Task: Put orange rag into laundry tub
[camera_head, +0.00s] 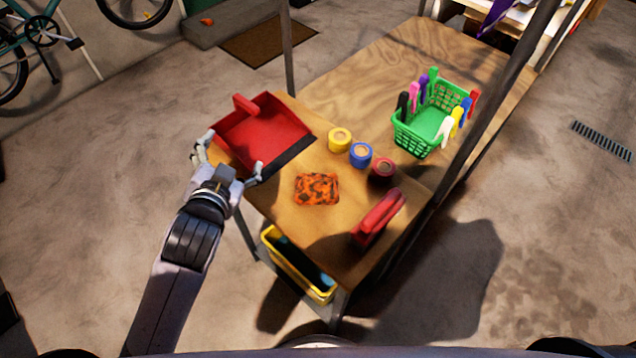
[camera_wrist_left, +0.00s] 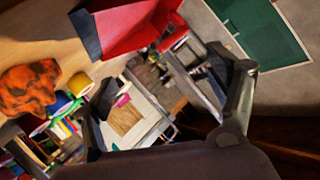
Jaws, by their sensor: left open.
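The orange rag (camera_head: 317,189), with dark blotches, lies folded on the wooden table top. It also shows at the left edge of the wrist view (camera_wrist_left: 30,88). My left gripper (camera_head: 230,158) is open and empty near the table's left corner, over the red dustpan's near side and left of the rag, apart from it. Its two spread fingers show in the wrist view (camera_wrist_left: 152,78). No thing is clearly a laundry tub; a yellow bin (camera_head: 272,236) with dark contents stands below the table top, but I cannot tell if it is the tub. My right gripper is not in view.
A red dustpan (camera_head: 262,128) sits at the table's left edge. Yellow (camera_head: 340,138), blue (camera_head: 361,154) and dark red (camera_head: 382,169) tape rolls, a red-handled object (camera_head: 378,217) and a green basket (camera_head: 425,135) with clothespins stand around the rag. Metal posts rise beside the table.

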